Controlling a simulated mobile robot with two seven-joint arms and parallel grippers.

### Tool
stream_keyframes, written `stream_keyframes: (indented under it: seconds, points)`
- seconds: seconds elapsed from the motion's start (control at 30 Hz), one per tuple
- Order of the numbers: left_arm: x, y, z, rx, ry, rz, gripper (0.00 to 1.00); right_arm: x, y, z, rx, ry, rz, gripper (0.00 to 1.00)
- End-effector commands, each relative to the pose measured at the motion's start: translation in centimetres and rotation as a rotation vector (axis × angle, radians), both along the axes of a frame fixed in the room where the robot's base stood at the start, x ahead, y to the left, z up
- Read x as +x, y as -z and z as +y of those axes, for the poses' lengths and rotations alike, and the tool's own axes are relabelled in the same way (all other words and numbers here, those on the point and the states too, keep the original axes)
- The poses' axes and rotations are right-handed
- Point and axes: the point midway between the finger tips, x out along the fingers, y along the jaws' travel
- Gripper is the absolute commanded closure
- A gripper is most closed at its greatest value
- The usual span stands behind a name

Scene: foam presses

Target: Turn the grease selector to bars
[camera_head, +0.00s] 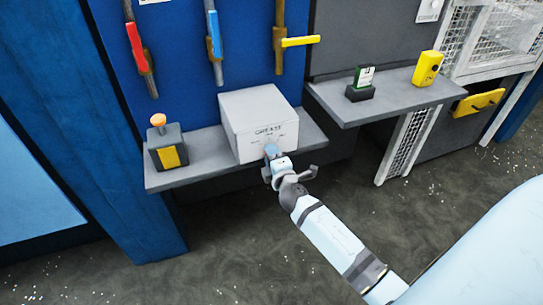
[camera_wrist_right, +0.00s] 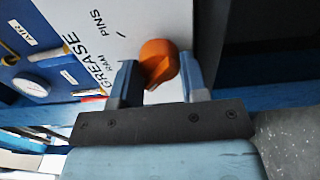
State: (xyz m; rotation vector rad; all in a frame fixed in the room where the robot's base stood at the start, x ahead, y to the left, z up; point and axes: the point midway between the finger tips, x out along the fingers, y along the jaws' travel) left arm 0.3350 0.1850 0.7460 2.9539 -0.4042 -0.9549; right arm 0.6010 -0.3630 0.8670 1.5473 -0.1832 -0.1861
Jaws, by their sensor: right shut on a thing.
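The grease selector is an orange knob (camera_wrist_right: 157,58) on the front face of a white box (camera_head: 262,106) marked GREASE. The box also shows in the right wrist view (camera_wrist_right: 128,18), with the words PINS and RAM beside the knob and a short dark line near PINS. No "bars" label is readable. My right gripper (camera_wrist_right: 158,78) has its two fingers on either side of the knob, shut on it. In the head view the right gripper (camera_head: 271,152) is at the front of the box and hides the knob. My left gripper is not in view.
The box stands on a grey shelf (camera_head: 180,178). A dark box with an orange button (camera_head: 158,120) stands to its left. Red, blue and yellow levers (camera_head: 300,41) are above. A right-hand shelf (camera_head: 400,100) holds a green-and-white item (camera_head: 364,76) and a yellow box (camera_head: 427,68).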

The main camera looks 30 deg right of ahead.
Motion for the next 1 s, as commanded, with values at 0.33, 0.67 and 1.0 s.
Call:
stream_keyframes:
  seconds: [0.33, 0.67, 1.0]
  points:
    - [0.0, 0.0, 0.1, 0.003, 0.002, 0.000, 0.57, 0.0, 0.0, 0.0, 0.000, 0.000, 0.000, 0.34]
    - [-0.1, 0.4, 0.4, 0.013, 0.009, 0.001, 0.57, -2.5, 0.2, 0.6, 0.002, 0.000, 0.001, 0.34]
    - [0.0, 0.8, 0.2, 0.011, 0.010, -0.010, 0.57, -9.9, 0.3, 2.4, 0.003, 0.000, 0.002, 0.34]
